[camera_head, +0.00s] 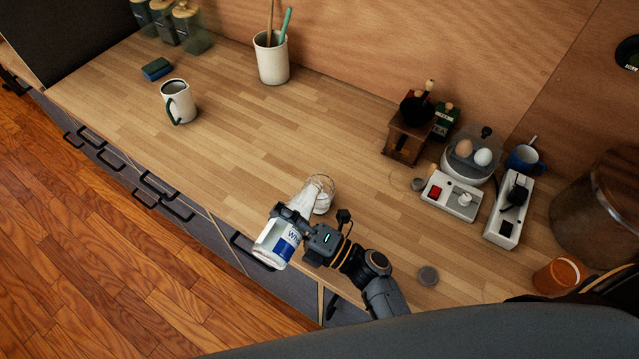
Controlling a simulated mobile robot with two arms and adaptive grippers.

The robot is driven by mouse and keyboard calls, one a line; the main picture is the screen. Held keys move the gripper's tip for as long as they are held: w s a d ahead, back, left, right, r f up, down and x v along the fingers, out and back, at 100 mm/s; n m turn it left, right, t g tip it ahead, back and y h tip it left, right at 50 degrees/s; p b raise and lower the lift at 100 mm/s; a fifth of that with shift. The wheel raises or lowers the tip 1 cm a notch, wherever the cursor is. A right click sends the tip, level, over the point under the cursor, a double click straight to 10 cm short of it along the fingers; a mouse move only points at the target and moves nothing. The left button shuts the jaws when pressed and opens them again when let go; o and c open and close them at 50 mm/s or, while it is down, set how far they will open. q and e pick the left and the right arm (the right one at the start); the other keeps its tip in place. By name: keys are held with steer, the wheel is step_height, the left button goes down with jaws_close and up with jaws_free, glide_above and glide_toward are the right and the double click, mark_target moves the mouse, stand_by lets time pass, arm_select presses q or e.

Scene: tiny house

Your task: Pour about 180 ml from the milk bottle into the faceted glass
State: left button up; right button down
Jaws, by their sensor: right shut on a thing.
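The milk bottle (275,246), white with a blue label, is held by my right gripper (292,215) near the counter's front edge. The bottle is tilted, its neck pointing up and right in the picture toward the faceted glass (322,187). The clear glass stands upright on the wooden counter (240,150). White shows inside the glass, and the bottle's mouth is at or over its rim; I cannot tell the exact milk level. My right gripper is shut around the bottle. My left gripper is not in view.
A white mug (178,102) and a utensil crock (271,62) stand at the left and back. A coffee grinder (403,140), an egg cooker (466,163) and a power strip (508,212) stand to the right. A grey round lid (428,275) lies near my right arm. The counter left of the glass is clear.

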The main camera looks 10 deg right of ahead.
steer(key=shift+w+d+r+m+t+p, duration=0.15)
steer(key=shift+r+m+p, duration=0.35)
steer(key=shift+p, duration=0.25)
steer(key=shift+w+a+r+m+t+p, duration=0.15)
steer(key=shift+r+m+p, duration=0.2)
steer(key=shift+m+p, duration=0.25)
stand_by(1.8)
steer(key=shift+s+d+f, duration=0.1)
steer(key=f+n+b, duration=0.1)
steer(key=b, duration=0.1)
steer(key=f+n+b, duration=0.1)
steer(key=b, duration=0.1)
steer(key=shift+s+f, duration=0.2)
steer(key=shift+f, duration=0.15)
steer(key=shift+n+g+b, duration=0.4)
steer(key=shift+n+b, duration=0.15)
steer(key=shift+n, duration=0.15)
steer(key=shift+r+y, duration=0.15)
steer(key=shift+y, duration=0.15)
steer(key=shift+f+n, duration=0.25)
steer(key=shift+n, duration=0.05)
steer(key=shift+s+a+f+n+g+b, duration=0.15)
steer(key=shift+a+f+n+g+b, duration=0.2)
steer(key=shift+n+b, duration=0.45)
steer(key=shift+r, duration=0.1)
